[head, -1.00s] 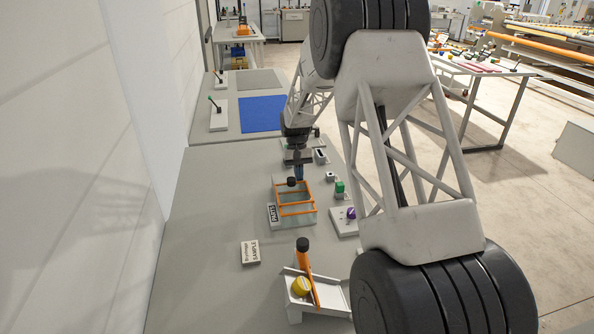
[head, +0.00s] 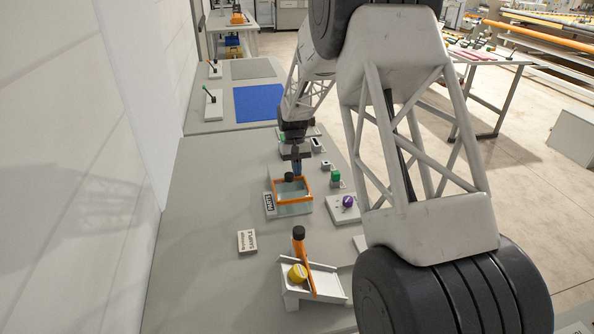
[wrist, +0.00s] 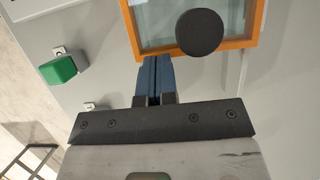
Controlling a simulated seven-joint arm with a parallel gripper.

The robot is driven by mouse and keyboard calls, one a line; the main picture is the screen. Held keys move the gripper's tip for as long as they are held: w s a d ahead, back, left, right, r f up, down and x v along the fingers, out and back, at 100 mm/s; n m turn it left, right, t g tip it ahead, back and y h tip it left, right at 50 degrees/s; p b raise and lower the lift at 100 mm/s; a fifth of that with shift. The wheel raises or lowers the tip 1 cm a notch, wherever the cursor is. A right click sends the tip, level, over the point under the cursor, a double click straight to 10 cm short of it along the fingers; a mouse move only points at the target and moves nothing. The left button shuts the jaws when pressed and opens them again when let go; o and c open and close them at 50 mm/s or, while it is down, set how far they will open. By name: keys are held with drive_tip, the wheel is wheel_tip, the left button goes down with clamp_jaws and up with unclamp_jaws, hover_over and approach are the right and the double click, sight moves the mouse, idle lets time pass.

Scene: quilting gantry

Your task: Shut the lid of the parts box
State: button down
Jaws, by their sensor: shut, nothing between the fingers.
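The parts box (head: 293,208) has clear greenish walls and stands on the grey table, with a labelled plate on its left. Its orange-framed clear lid (head: 276,191) lies about level over the box top; I cannot tell whether it is fully flush. The lid's round black knob (head: 289,177) sticks up near the far side. In the wrist view the lid frame (wrist: 228,44) and the knob (wrist: 199,32) show close up. My gripper (head: 298,174) is shut and empty, pointing down beside the knob. Its blue fingers (wrist: 153,62) overlap the lid's edge in the wrist view; contact is unclear.
A green block (head: 335,177) and a purple knob on a white plate (head: 348,201) stand to the right. A sample card (head: 247,241) and a white tray with a yellow knob and orange bar (head: 320,284) are nearer. The table's left part is clear.

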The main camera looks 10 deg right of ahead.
drive_tip(key=shift+w+f, duration=0.25)
drive_tip(key=shift+w, duration=0.25)
drive_tip(key=w, duration=0.3)
drive_tip(key=v, duration=1)
drive_tip(key=shift+r, duration=0.25)
drive_tip(key=w, duration=0.3)
drive_tip(key=w+a, duration=0.1)
drive_tip(key=w, duration=0.1)
drive_tip(key=shift+s+f, duration=0.1)
